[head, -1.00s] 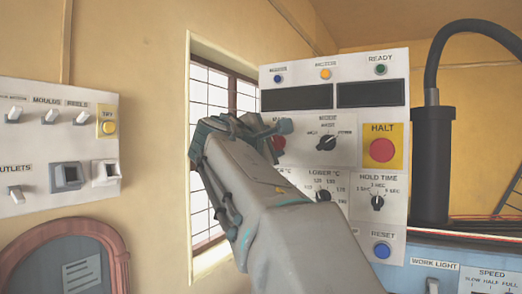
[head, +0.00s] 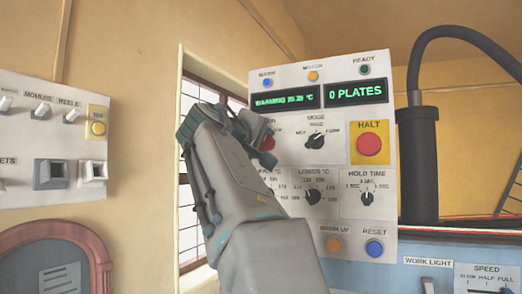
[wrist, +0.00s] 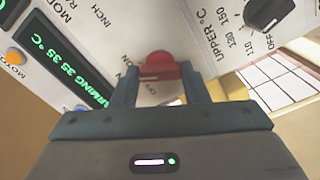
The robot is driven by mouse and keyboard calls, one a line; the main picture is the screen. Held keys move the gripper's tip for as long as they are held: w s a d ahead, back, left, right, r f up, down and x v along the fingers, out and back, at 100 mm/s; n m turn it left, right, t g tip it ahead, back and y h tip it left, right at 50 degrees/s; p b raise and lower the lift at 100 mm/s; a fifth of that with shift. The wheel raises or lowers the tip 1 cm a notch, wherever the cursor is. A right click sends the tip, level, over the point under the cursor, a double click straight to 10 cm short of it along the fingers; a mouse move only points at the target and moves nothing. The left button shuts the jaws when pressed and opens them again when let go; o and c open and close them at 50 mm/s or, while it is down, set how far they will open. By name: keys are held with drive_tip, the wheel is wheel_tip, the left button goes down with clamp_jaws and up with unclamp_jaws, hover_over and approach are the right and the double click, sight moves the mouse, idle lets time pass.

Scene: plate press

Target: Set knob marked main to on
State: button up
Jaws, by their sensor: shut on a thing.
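The red knob (head: 268,143) is at the left of the white control panel (head: 295,150), below the left display, with its label mostly hidden by my gripper. In the wrist view the red knob (wrist: 160,68) sits between the two fingers of my gripper (wrist: 160,84), which is shut on it. Small ON and OFF lettering shows by the knob, but its pointer is hard to read. The left display (head: 285,101) is lit green with a warming temperature. The right display (head: 356,92) reads 0 PLATES. The blue lamp (head: 267,83) looks bright.
A mode knob (head: 316,140), a lower temperature knob (head: 313,196), a hold time knob (head: 367,198) and a red HALT button (head: 369,144) are nearby. A switch panel (head: 60,140) is on the left wall. A black cylinder (head: 418,165) stands to the right.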

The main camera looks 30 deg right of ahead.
drive_tip(key=shift+f+m, duration=0.1)
drive_tip(key=shift+m, duration=0.5)
drive_tip(key=shift+b, duration=0.3)
drive_tip(key=o, duration=1)
drive_tip(key=shift+m, duration=0.3)
drive_tip(key=b+v, duration=0.2)
drive_tip(key=v, duration=1.1)
drive_tip(key=shift+s+a+b, duration=0.25)
drive_tip(key=shift+a+b, duration=0.05)
